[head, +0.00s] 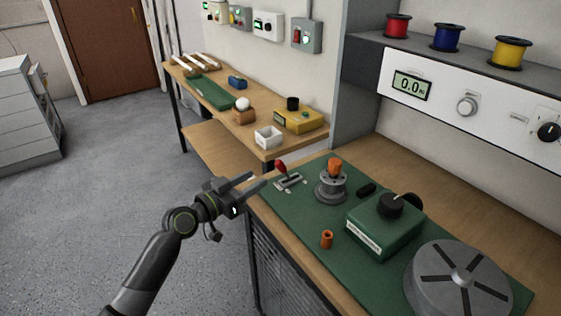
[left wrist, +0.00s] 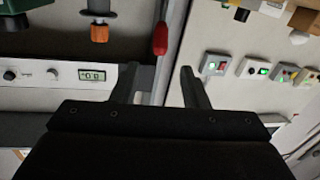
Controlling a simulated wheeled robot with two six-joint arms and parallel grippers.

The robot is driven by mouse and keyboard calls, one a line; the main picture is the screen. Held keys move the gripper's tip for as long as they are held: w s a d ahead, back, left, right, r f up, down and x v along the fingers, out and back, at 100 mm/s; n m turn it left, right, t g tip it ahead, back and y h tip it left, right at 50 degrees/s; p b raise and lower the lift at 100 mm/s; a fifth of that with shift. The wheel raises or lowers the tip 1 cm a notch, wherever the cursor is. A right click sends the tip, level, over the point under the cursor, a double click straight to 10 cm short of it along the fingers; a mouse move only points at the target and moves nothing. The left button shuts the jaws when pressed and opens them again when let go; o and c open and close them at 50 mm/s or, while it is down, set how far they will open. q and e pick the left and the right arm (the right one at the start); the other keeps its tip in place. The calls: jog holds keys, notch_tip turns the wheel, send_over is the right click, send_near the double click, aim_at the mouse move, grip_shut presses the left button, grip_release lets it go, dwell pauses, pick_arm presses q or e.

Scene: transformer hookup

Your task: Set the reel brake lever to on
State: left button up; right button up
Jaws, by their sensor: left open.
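The lever has a red knob (head: 281,167) and rises from a small slotted metal plate (head: 290,181) at the far left corner of the green mat. The knob leans toward the back left in the head view. My left gripper (head: 258,180) is open and empty, just left of the lever, with its fingers pointing toward it. In the left wrist view the red knob (left wrist: 160,38) shows beyond and between the open fingertips (left wrist: 160,75), apart from both. The lever's markings are too small to read. My right gripper is not in view.
Right of the lever stand a grey flanged post with an orange top (head: 333,168), a green box with a black knob (head: 385,229) and a large grey slotted disc (head: 463,279). A small orange cylinder (head: 327,240) stands near the mat's front edge. A second bench (head: 205,93) holds several items behind.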

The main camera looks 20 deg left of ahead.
aim_at(280, 164)
pick_arm(q)
jog(key=p+x, duration=0.1)
jog(key=x, duration=0.9)
jog(key=shift+w, duration=0.15)
jog(key=shift+c, duration=0.3)
grip_shut()
